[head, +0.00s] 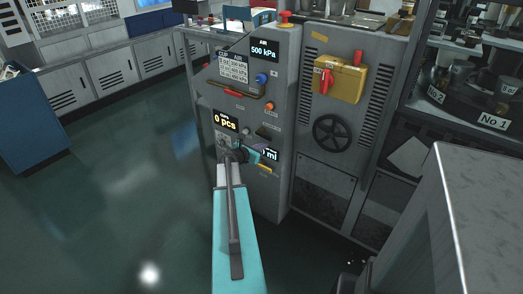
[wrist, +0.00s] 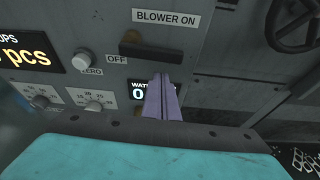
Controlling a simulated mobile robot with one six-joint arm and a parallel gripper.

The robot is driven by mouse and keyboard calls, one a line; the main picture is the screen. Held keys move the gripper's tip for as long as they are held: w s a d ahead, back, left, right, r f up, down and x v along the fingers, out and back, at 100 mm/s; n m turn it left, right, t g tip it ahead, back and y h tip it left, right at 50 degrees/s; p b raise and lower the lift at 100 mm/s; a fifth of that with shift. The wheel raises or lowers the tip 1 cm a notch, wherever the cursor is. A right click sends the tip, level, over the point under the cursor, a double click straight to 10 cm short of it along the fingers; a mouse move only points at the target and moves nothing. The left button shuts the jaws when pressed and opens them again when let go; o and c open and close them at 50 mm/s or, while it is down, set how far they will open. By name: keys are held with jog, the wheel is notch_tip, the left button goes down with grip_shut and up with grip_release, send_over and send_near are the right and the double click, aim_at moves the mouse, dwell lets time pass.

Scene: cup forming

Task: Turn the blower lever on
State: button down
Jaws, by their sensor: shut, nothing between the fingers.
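The blower lever (wrist: 150,52) is a dark bar on the grey panel in the wrist view. A BLOWER ON label (wrist: 166,18) is above it and an OFF label (wrist: 117,59) is at its lower left. The lever lies roughly sideways in the picture; I cannot tell its exact setting. My gripper (wrist: 162,88) shows as two purple fingers pressed together, just below the lever in the picture. They are empty, and I cannot tell whether they touch the lever. In the head view my gripper (head: 262,148) is at the machine's front, partly covering the lower display.
The panel also has a pcs display (head: 226,121), a ZERO button (wrist: 88,63), and two small knobs (wrist: 95,104) close to my gripper. A yellow box with a red handle (head: 340,80) and a black handwheel (head: 334,132) are on the right.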

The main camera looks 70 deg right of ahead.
jog(key=shift+r, duration=0.8)
jog(key=shift+s+r+p, duration=0.1)
jog(key=shift+r+p, duration=0.45)
jog(key=shift+r, duration=0.05)
jog(key=shift+d+r, duration=0.1)
notch_tip(320, 180, down, 5)
jog(key=b, duration=0.3)
jog(key=v, duration=1)
jog(key=shift+r, duration=0.15)
